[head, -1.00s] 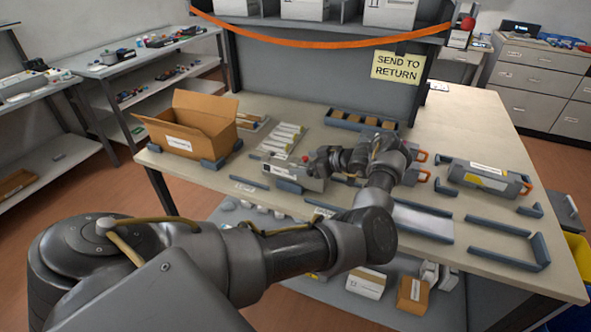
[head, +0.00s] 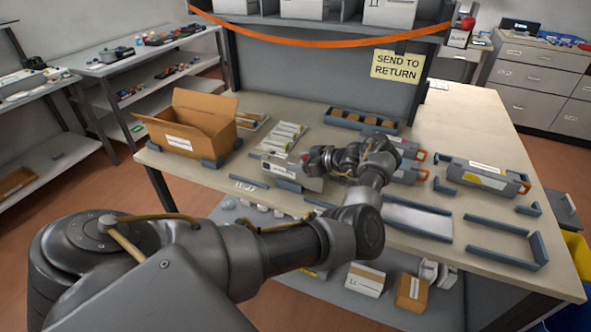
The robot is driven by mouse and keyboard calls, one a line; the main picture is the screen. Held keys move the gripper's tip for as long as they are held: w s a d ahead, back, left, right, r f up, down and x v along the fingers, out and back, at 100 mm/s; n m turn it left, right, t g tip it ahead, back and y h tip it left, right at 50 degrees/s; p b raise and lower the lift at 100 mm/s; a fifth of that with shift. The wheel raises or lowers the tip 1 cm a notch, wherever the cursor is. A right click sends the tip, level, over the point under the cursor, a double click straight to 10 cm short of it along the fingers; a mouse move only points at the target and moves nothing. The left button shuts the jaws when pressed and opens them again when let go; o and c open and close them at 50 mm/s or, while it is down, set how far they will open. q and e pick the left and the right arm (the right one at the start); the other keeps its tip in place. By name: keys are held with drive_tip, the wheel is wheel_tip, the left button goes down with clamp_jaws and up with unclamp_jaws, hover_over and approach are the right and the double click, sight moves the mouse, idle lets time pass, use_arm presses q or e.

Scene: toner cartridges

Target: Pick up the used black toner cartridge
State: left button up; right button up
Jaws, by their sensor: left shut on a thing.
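A toner cartridge (head: 283,171), grey with a pale label, is at the left-middle of the workbench in the head view. My left gripper (head: 311,164) is shut on its right end. The gripper and wrist hide part of that end, so I cannot tell its colour mark, nor whether it is clear of the bench. My right gripper is not in view.
An open cardboard box (head: 186,146) stands at the left of the bench (head: 462,118). A yellow-marked cartridge (head: 482,179) lies at the right; others with orange handles sit partly behind my wrist. An empty dark bracket (head: 508,253) is at the front right. A shelf with boxes hangs above.

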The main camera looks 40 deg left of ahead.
use_arm(q)
wheel_tip(320, 180, up, 10)
drive_tip(key=shift+r+b, duration=0.1)
drive_tip(key=shift+b, duration=0.35)
drive_tip(key=shift+c, duration=0.7)
